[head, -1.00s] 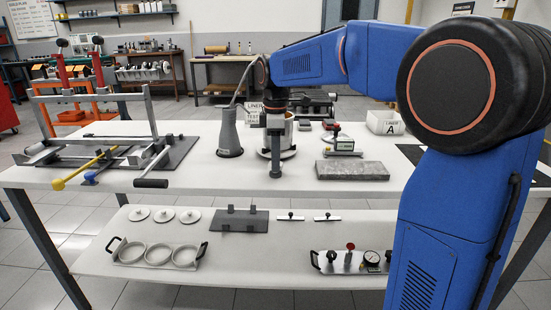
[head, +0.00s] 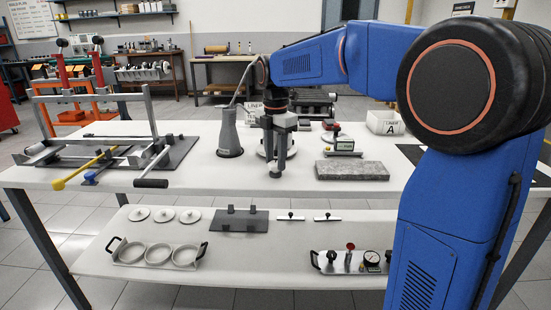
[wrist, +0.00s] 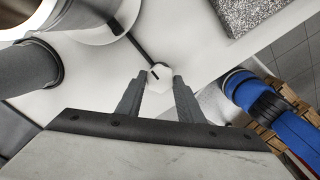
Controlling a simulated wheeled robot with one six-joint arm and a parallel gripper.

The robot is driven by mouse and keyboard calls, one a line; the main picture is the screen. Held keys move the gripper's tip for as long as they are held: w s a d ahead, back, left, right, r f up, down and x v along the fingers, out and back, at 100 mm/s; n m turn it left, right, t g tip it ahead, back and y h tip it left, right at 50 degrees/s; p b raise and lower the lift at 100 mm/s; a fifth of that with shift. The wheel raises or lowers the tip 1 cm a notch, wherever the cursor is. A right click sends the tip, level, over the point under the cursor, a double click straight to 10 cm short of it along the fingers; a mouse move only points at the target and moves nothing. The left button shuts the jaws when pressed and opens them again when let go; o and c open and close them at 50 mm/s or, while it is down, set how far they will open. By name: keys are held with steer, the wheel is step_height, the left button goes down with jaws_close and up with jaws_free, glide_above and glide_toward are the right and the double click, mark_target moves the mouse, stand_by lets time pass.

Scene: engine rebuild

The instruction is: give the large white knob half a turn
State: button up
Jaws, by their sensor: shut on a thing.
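The large white knob (wrist: 160,74) shows in the wrist view as a small, pale, many-sided piece with a short dark mark on its face. It sits between the fingertips of my gripper (wrist: 158,82), which is shut on it. In the head view my gripper (head: 276,170) points straight down, low over the front middle of the white table (head: 230,180). The knob cannot be made out there, hidden by the fingers. A thin dark rod or line runs from the knob toward the round metal part in the wrist view.
A grey cone-shaped stand (head: 229,138) is close on the left, and a metal cylinder (wrist: 22,12) on a pale base is just behind my gripper. A speckled grey block (head: 352,170) lies to the right. The lower shelf holds rings (head: 158,254) and discs.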

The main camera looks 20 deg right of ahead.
mark_target(276, 163)
stand_by(0.3)
steer(key=o, duration=1.1)
step_height(276, 163, up, 17)
steer(key=shift+r, duration=0.2)
steer(key=s+d+f+m+t, duration=0.1)
steer(key=s+d+f+m, duration=0.1)
steer(key=s+f+m, duration=0.5)
steer(key=s+d+f+m+t, duration=0.2)
steer(key=s+d+f+m, duration=0.1)
steer(key=s+f+m, duration=0.5)
steer(key=s+d+f+m+t, duration=0.1)
steer(key=s+d+f+m, duration=0.1)
steer(key=s+f+m, duration=0.6)
steer(key=shift+s+d+f+t, duration=0.15)
steer(key=shift+s+f, duration=0.6)
steer(key=shift+s, duration=0.9)
steer(key=shift+s+f+t, duration=0.1)
steer(key=shift+s+f, duration=0.7)
steer(key=shift+s, duration=0.8)
steer(key=shift+s+d+f+t, duration=0.15)
steer(key=shift+s+f, duration=0.6)
steer(key=shift+s, duration=0.9)
